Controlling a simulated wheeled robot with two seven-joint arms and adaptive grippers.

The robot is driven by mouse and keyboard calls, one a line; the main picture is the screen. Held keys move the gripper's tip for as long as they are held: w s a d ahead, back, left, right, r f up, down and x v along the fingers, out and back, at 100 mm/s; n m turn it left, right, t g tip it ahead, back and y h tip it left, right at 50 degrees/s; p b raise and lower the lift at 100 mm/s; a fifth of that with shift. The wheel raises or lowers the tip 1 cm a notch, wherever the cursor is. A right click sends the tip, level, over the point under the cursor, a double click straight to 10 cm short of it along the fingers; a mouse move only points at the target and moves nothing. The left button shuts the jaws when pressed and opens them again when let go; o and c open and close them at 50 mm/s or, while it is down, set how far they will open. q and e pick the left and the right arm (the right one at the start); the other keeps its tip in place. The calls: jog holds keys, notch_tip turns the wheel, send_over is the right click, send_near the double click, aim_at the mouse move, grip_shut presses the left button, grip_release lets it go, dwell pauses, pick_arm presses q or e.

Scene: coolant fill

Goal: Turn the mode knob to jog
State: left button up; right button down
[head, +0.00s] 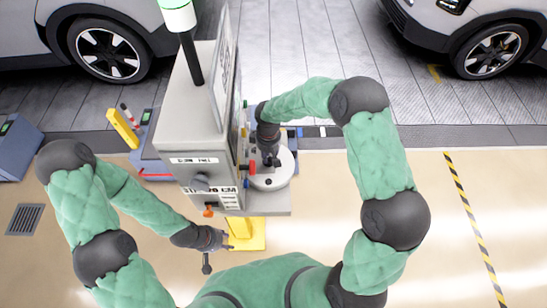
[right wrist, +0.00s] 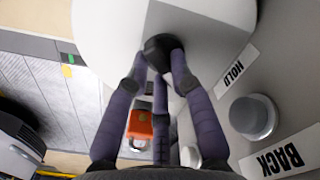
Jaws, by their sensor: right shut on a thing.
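My right gripper (head: 268,158) reaches down beside the right side of a grey cabinet (head: 192,110), over a round white part (head: 284,168). In the right wrist view its fingers (right wrist: 163,62) close together on a small dark knob (right wrist: 160,44) in front of pale surfaces. I cannot tell whether this is the mode knob, and I see no readable jog mark. A grey round button (right wrist: 252,116) lies between the HOLD label (right wrist: 238,68) and the BACK label (right wrist: 286,154). My left gripper (head: 222,243) is low, left of a yellow base; its fingers are too small to judge.
A grey knob (head: 200,181) and an orange part (head: 208,211) are on the cabinet's near face. A yellow base (head: 248,234) stands below. A green-lit beacon (head: 177,14) rises above the cabinet. Two cars stand behind. The floor at right is clear up to a striped line (head: 470,217).

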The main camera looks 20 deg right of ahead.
dwell(0.4)
jog(key=c, duration=1.1)
grip_release()
jog(key=shift+o, duration=0.2)
notch_tip(320, 180, up, 12)
jog(key=shift+f, duration=0.1)
